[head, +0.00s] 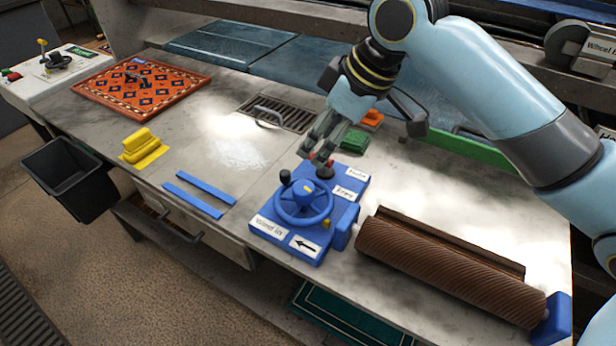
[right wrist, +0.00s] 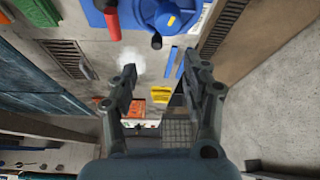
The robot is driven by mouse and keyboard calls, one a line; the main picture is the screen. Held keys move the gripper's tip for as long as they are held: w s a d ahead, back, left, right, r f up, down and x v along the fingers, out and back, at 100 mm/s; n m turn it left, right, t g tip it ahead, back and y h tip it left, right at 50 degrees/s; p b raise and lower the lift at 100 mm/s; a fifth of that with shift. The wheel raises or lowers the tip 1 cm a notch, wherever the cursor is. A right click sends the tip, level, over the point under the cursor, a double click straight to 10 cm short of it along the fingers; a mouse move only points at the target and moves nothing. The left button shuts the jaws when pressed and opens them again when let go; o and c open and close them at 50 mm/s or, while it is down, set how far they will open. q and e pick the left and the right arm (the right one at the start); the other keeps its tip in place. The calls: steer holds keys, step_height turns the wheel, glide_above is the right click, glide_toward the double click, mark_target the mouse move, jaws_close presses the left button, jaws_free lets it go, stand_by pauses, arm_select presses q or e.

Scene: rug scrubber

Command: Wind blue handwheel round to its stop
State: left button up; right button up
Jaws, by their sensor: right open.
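The blue handwheel (head: 303,201) lies flat on a blue base (head: 314,254), with a black knob (head: 285,177) standing on its rim at the back left. A label with an arrow pointing left (head: 304,246) is on the base's front. My right gripper (head: 318,156) is open and empty, above and behind the wheel, near a red-and-black lever (head: 324,170) at the back of the base. In the right wrist view its fingers (right wrist: 160,64) are spread apart, and part of the wheel (right wrist: 163,10) shows at the top edge. My left gripper is not in view.
A brown ribbed roller (head: 440,262) lies right of the base. Two blue strips (head: 198,194), a yellow block (head: 142,146), a grate with a handle (head: 275,112) and a patterned rug (head: 140,86) are on the bench. Green (head: 353,141) and orange blocks (head: 372,120) sit behind my gripper.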

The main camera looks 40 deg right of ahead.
mark_target(304, 187)
steer(key=shift+g, duration=0.3)
steer(key=x, duration=0.3)
steer(key=s+x, duration=0.1)
steer(key=x, duration=0.3)
steer(key=s+x, duration=0.1)
steer(key=x, duration=0.3)
steer(key=shift+a+f, duration=0.15)
steer(key=shift+f, duration=0.2)
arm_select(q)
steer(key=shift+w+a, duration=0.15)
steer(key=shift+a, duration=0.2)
arm_select(e)
steer(key=shift+w+f, duration=0.15)
steer(key=shift+f, duration=0.2)
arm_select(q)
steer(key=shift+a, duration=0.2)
arm_select(e)
steer(key=shift+c, duration=0.4)
